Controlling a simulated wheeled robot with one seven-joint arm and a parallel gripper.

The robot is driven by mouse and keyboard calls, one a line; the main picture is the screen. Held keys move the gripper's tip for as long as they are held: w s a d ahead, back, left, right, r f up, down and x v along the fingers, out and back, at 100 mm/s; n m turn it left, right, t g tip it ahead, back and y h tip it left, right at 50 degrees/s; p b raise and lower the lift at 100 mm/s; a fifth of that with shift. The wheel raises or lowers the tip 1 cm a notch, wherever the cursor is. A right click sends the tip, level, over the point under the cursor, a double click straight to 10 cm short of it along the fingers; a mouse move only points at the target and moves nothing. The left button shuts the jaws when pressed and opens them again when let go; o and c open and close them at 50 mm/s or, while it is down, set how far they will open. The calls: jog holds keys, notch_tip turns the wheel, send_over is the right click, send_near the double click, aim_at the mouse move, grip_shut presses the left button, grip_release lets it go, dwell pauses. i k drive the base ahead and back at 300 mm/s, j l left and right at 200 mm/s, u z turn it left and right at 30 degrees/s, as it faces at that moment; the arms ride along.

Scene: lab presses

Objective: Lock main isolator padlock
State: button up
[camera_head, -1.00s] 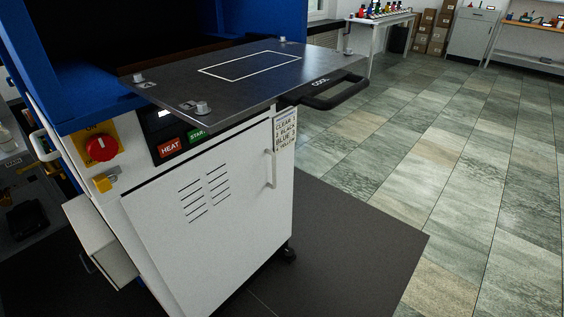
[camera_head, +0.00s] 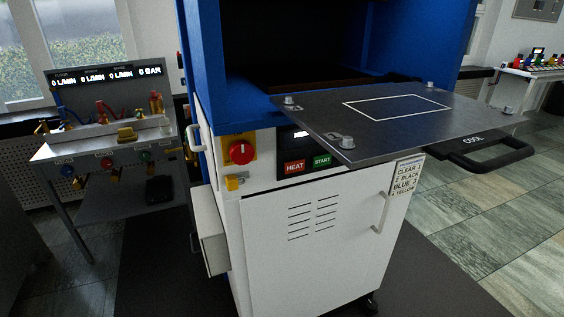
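The main isolator (camera_head: 240,152) is a red rotary knob on a yellow plate, on the front left of the blue and white press. A small yellow padlock (camera_head: 232,183) sits just below the plate, against the white front. Whether its shackle is open or closed is too small to tell. My gripper is not in view.
A dark plate (camera_head: 400,122) with a black handle (camera_head: 487,152) juts out from the press at right. A bench (camera_head: 105,145) with gauges and valves stands at left. A white box (camera_head: 210,229) is on the press's left side. Floor shows at lower right.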

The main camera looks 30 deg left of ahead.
aim_at(231, 181)
jog(key=i+j+u, duration=0.2)
jog(key=j, duration=0.15)
jog(key=i+j+u, duration=0.2)
jog(key=j, duration=0.15)
jog(key=i+j+u, duration=0.1)
jog(key=i, duration=0.25)
